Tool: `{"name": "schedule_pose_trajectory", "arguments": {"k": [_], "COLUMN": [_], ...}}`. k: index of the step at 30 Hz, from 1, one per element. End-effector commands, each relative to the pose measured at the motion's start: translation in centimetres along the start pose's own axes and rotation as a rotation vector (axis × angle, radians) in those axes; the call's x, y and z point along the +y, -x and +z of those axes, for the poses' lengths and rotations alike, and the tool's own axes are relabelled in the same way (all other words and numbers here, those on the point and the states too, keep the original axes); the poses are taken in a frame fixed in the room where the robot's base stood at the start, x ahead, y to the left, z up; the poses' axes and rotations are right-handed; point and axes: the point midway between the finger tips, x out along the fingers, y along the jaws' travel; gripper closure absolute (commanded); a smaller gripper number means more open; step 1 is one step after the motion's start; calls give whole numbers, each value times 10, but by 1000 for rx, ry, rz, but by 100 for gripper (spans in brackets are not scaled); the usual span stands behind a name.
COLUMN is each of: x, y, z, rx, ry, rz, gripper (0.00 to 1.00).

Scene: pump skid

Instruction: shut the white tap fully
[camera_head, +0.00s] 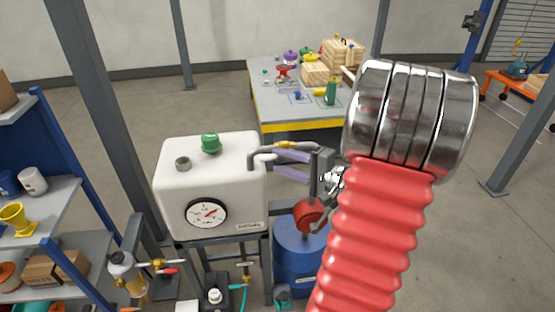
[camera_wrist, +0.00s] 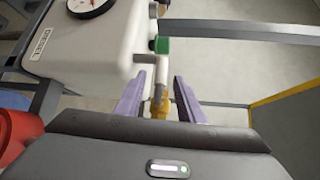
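The white tank (camera_head: 210,185) stands at centre left in the head view, with a gauge on its front and a green cap on top. Its side also fills the upper left of the wrist view (camera_wrist: 90,45). My gripper (camera_head: 274,161) is at the tank's right side, its purple fingers pointing at it. The tap is not clear in the head view.
A grey bent pipe (camera_head: 268,154) is close to my fingers. A red-handled brass tap (camera_head: 160,266) is at lower left.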

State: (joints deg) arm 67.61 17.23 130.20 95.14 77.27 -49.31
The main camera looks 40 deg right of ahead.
Motion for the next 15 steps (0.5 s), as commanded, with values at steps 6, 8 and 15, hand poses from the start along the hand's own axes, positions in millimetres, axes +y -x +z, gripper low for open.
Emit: {"name": "schedule_pose_trajectory", "arguments": {"k": [6,8,15], "x": [0,0,0], "y": [-20,-23,-25], "z": [0,0,0], "rx": [-2,-1,1], "ry": [-1,-1,-1], "rz": [0,0,0], "gripper": [65,65,65]}}
